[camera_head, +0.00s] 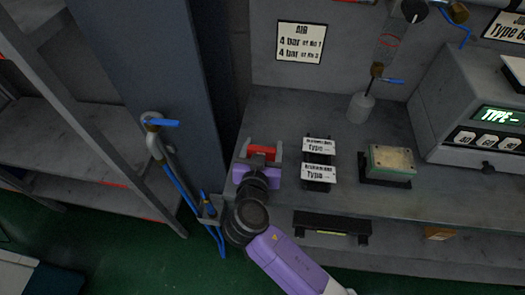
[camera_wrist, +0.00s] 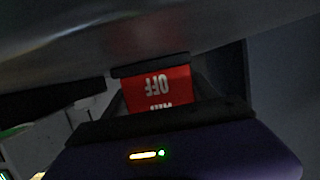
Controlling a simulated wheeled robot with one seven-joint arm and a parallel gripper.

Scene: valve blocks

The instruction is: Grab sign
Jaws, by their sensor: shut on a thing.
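A red sign (camera_head: 262,151) is between the fingers of my gripper (camera_head: 262,153), above the left end of the grey bench. In the wrist view the red sign (camera_wrist: 158,90) shows white lettering that reads "OFF" upside down, with a second line partly hidden. My gripper (camera_wrist: 160,88) is shut on the sign, with the dark fingers at its sides. The lower part of the sign is hidden by the gripper body.
Two white "Type" labels (camera_head: 319,160) stand on a black rack right of my gripper. Farther right are a metal block (camera_head: 391,160) on a black base and a grey machine (camera_head: 475,110) with a green display. A dark blue pillar (camera_head: 150,75) with a blue-handled valve (camera_head: 158,124) stands to the left.

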